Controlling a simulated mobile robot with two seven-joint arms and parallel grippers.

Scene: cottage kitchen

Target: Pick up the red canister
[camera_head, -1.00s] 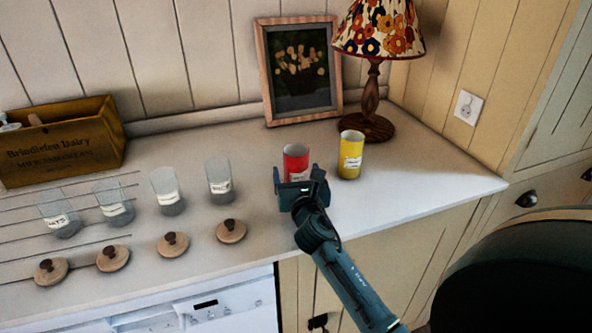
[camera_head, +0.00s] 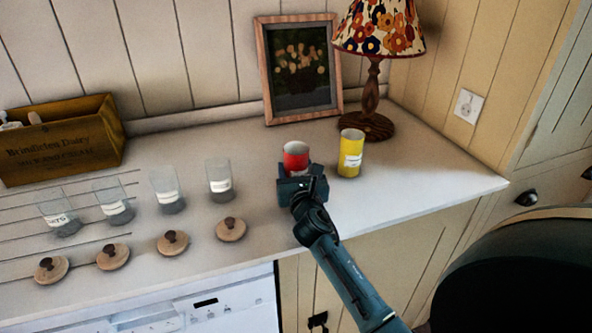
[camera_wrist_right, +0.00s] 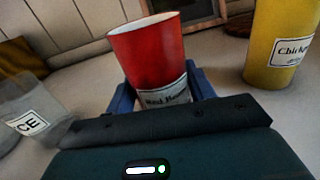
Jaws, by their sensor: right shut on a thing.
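The red canister (camera_head: 296,155) is on the counter, just left of the yellow canister, with its open top facing up. My right gripper (camera_head: 302,182) is in front of it and hides its lower part in the head view. In the right wrist view the red canister (camera_wrist_right: 150,55) stands between the blue fingers of my right gripper (camera_wrist_right: 163,95), which are shut on its lower part around the white label. Whether its base touches the counter is hidden. My left gripper is not in view.
The yellow canister (camera_head: 350,154) stands close on the right. Behind are a lamp (camera_head: 372,90) and a picture frame (camera_head: 298,70). Several glass jars, such as one (camera_head: 219,178), and wooden lids, such as one (camera_head: 231,229), are left. A wooden crate (camera_head: 65,145) is far left.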

